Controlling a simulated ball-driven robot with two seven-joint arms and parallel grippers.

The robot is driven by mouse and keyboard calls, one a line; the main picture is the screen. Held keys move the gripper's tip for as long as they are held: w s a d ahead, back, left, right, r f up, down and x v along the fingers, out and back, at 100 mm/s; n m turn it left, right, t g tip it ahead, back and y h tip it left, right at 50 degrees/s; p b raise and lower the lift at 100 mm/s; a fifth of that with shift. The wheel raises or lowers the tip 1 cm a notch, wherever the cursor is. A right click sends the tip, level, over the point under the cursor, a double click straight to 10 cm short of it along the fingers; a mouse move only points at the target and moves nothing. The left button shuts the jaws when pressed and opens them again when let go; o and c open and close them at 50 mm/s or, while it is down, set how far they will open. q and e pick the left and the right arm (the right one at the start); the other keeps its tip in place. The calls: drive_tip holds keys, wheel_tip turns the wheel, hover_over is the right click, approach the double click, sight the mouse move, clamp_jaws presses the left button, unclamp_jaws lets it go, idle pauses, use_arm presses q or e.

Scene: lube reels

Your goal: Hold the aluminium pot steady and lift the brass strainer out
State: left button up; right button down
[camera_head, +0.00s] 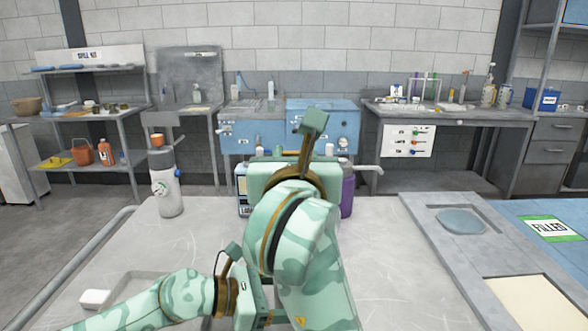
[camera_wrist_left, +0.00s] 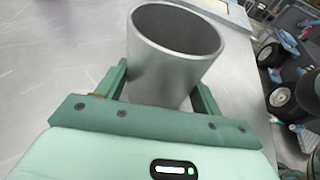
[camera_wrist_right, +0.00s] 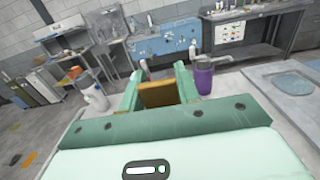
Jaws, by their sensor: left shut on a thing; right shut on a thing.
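The aluminium pot (camera_wrist_left: 172,60) is an open grey metal cylinder on the table in the left wrist view, and its inside looks empty. My left gripper (camera_wrist_left: 163,92) is shut on it, one finger on each side. My right gripper (camera_wrist_right: 158,88) is shut on the brass strainer (camera_wrist_right: 160,94), a brown-gold piece of which shows between the fingers. The strainer is apart from the pot, and most of it is hidden. In the head view my arms hide both the pot and the strainer.
A grey bottle with an orange cap (camera_head: 167,185) stands at the table's left. A purple bottle (camera_head: 347,192) stands behind my right arm. A raised grey panel with a round bluish disc (camera_head: 461,221) is at the right. The table's middle right is clear.

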use_arm(q)
drive_tip(key=o, duration=0.8)
drive_tip(key=shift+o, duration=0.2)
drive_tip(key=shift+a, duration=0.1)
